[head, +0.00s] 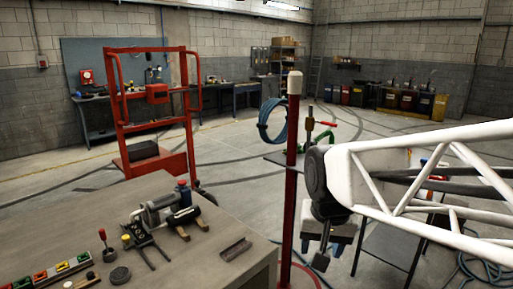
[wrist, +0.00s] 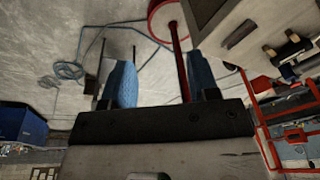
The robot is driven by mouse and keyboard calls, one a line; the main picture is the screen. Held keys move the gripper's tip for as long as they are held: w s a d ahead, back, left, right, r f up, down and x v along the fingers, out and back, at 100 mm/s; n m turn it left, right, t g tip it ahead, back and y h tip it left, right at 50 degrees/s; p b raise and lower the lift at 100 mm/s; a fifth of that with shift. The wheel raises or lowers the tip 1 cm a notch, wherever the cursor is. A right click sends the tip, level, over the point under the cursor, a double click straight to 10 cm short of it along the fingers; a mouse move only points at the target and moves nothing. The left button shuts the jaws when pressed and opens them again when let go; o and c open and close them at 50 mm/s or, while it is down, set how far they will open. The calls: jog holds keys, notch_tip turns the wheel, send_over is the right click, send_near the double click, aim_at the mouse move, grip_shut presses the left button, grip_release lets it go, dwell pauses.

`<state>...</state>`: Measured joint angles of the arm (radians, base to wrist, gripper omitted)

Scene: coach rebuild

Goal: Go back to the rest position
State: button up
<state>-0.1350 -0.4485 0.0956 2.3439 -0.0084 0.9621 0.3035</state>
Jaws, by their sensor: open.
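My gripper (head: 321,259) hangs at the end of my white truss arm, right of the red post in the head view. In the wrist view my gripper (wrist: 160,72) has its two blue-faced fingers spread apart. Nothing is held between them; floor shows through the gap. The fingertips are small and dark in the head view.
A red post (head: 293,150) with a white cap stands close to the left of my gripper. Left of it is a workbench (head: 85,215) with tools and a vise-like machine (head: 160,210). A red frame (head: 155,120) stands behind. A blue hose (wrist: 70,70) lies on the floor.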

jog(key=s+d+f, duration=0.2)
jog(key=s, duration=0.3)
jog(key=s+d+f+n, duration=0.1)
jog(key=s+d+f, duration=0.1)
jog(key=s, duration=0.3)
jog(key=shift+s+d+n, duration=0.3)
jog(key=shift+s+d, duration=0.05)
jog(key=shift+d, duration=0.5)
